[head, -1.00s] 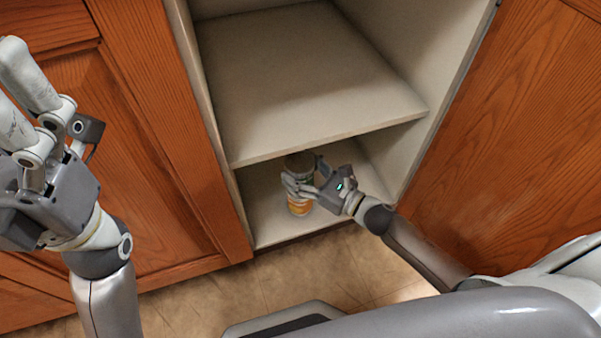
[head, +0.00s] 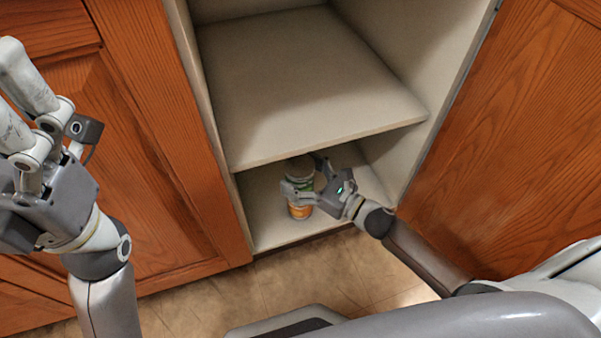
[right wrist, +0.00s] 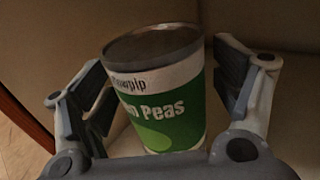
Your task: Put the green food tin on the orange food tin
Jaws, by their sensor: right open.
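The green food tin (head: 304,184), with a dark top, stands upright on the orange food tin (head: 299,211) on the cabinet's lower floor. In the right wrist view the green tin (right wrist: 165,120) shows its "Peas" label and fills the middle. My right gripper (head: 307,178) is open around the green tin, one finger on each side. In the right wrist view gaps show between the tin and both fingers of the gripper (right wrist: 165,92). The orange tin is partly hidden by a finger in the head view. My left gripper (head: 55,175) is raised at the left, far from the tins; its jaw opening is unclear.
A cabinet shelf (head: 300,85) lies close above the tins, with its front edge just behind them in the picture. Cabinet side walls (head: 405,160) and wooden doors (head: 510,140) flank the opening. The lower floor (head: 265,215) around the tins is bare.

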